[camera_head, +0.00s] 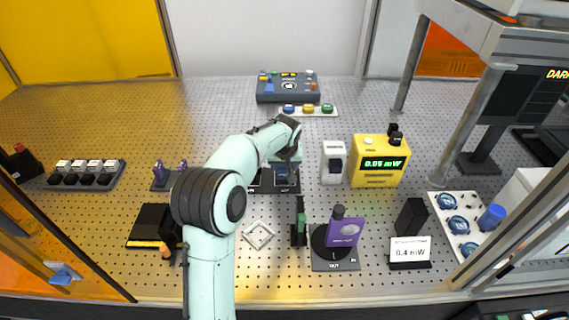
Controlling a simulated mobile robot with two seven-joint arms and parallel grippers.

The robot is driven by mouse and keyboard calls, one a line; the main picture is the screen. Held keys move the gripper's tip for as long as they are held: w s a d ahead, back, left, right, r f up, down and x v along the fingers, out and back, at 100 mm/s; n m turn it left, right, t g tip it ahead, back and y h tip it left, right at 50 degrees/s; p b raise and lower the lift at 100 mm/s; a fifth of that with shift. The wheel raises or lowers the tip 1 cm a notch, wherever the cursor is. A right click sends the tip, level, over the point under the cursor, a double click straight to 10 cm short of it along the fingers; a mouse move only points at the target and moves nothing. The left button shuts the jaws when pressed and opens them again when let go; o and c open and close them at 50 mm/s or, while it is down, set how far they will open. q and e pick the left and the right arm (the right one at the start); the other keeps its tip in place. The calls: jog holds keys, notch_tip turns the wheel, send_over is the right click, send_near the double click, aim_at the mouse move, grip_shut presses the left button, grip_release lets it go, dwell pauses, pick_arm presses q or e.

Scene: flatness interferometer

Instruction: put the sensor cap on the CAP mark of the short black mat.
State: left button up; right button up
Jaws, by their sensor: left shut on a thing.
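My left arm comes up from the bottom edge, and its gripper (287,160) points down over the short black mat (262,187) in the middle of the bench. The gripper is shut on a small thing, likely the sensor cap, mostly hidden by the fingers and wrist. A blue patch shows on the mat just below the fingertips. I cannot tell whether the held thing touches the mat. The CAP mark cannot be read at this size. My right gripper is not in view.
In front are a green-and-black upright holder (299,222) and a purple plate (345,232) on a dark stand. A white tray (437,200) with blue-topped parts lies right.

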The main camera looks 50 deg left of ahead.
pick_arm(q)
jog(key=shift+f, duration=0.4)
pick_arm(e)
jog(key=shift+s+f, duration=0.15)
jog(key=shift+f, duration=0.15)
pick_arm(q)
jog(key=o, duration=1.1)
jog(key=shift+r, duration=0.1)
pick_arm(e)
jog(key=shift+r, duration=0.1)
pick_arm(q)
jog(key=shift+r+p, duration=0.85)
jog(key=shift+r, duration=1.15)
jog(key=shift+r+p, duration=0.7)
jog(key=shift+r, duration=0.75)
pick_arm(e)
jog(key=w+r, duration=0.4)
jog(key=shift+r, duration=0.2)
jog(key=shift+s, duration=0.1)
